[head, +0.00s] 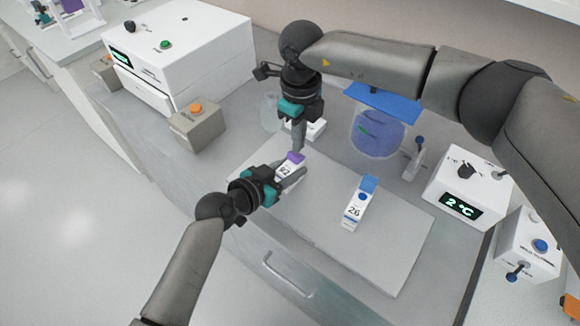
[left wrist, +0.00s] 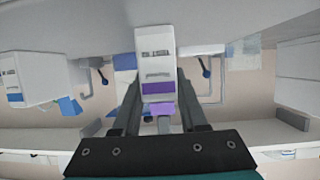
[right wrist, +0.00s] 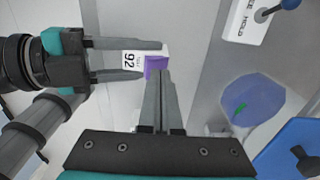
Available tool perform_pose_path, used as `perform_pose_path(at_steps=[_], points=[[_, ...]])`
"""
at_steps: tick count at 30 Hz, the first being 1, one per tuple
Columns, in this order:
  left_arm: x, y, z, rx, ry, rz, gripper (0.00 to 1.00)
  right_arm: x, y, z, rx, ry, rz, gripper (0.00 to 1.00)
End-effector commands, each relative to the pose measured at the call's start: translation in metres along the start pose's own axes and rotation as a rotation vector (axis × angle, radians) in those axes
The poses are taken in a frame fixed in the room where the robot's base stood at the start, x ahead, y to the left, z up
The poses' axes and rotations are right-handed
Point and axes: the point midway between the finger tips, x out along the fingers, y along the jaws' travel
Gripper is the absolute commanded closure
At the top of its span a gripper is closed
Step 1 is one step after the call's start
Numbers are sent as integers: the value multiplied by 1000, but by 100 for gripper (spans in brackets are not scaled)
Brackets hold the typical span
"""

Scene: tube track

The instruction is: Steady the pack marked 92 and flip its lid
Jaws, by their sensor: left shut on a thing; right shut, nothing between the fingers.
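The pack marked 92 (head: 285,171) is a small white box with a purple lid (head: 295,157), above the grey mat (head: 385,248). My left gripper (head: 296,178) is shut on it, one finger on each side; the left wrist view shows the pack (left wrist: 154,58) between the fingers. My right gripper (head: 298,147) is shut and empty, pointing down beside the lid. In the right wrist view its closed tips (right wrist: 160,76) are close to the purple lid (right wrist: 156,65); I cannot tell whether they touch. Whether the lid is fully closed is unclear.
A second pack marked 26 (head: 357,206) with a blue lid stands on the mat to the right. Behind are a clear tub with blue contents (head: 378,135) and a blue panel (head: 382,102). A 2 °C controller (head: 465,185) stands right. The mat's front right is clear.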

Motion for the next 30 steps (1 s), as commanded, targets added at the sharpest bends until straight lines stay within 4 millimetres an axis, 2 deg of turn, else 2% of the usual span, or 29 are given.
perform_pose_path(at_steps=[11,14,30], points=[[0,0,0,0,-1,0,100,13,1,0,0,0,2,100],[0,0,0,0,-1,0,100,10,0,0,0,-1,1,100],[0,0,0,0,-1,0,100,-32,0,0,0,-2,1,100]])
